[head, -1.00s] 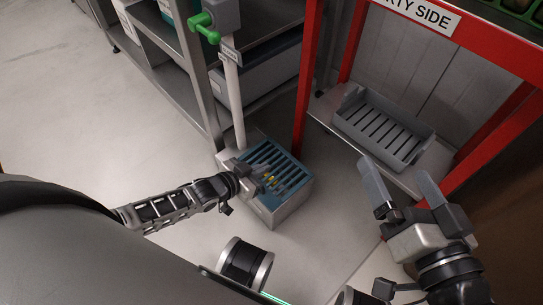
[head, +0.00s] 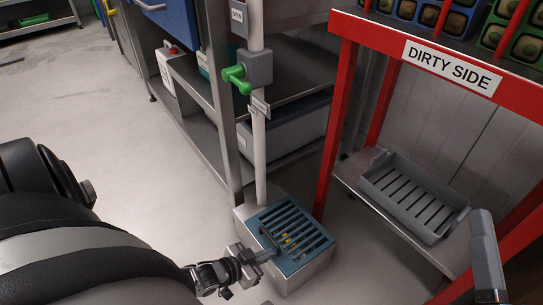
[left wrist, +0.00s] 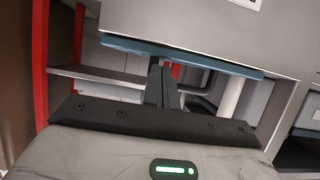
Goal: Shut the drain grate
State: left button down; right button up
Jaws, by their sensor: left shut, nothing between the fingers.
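The drain grate (head: 308,229) is a blue slatted panel over the grey drain box (head: 309,279) on the floor, with small yellow bits showing between its slats. In the head view it looks close to flat on the box; I cannot tell whether it is fully seated. My left gripper (head: 267,254) is shut and empty at the grate's near left edge. Contact is unclear. In the left wrist view the shut fingers (left wrist: 160,85) point toward a blue edge (left wrist: 185,57), probably the grate's. My right gripper shows only partly at the lower right, with one finger visible.
A white pipe (head: 260,150) with a green valve handle (head: 237,78) rises behind the drain box. A red-framed rack marked DIRTY SIDE (head: 452,67) holds a grey slotted tray (head: 412,195) at the right. A metal shelf (head: 222,130) stands behind. Open floor lies left.

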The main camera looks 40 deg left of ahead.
jog(key=shift+r, duration=0.1)
dwell(0.3)
pick_arm(q)
notch_tip(320, 180, up, 5)
jog(key=p, duration=0.5)
jog(key=s+a+f+b, duration=0.1)
jog(key=s+f, duration=0.3)
jog(key=s, duration=0.5)
jog(key=shift+a+f, duration=0.2)
jog(key=shift+a, duration=0.35)
pick_arm(e)
notch_tip(320, 180, down, 6)
jog(key=s+a+m+g+h, duration=0.1)
jog(key=s+m+g+h, duration=0.1)
jog(key=m+g, duration=0.2)
jog(key=shift+s, duration=0.2)
pick_arm(q)
jog(key=shift+s, duration=0.1)
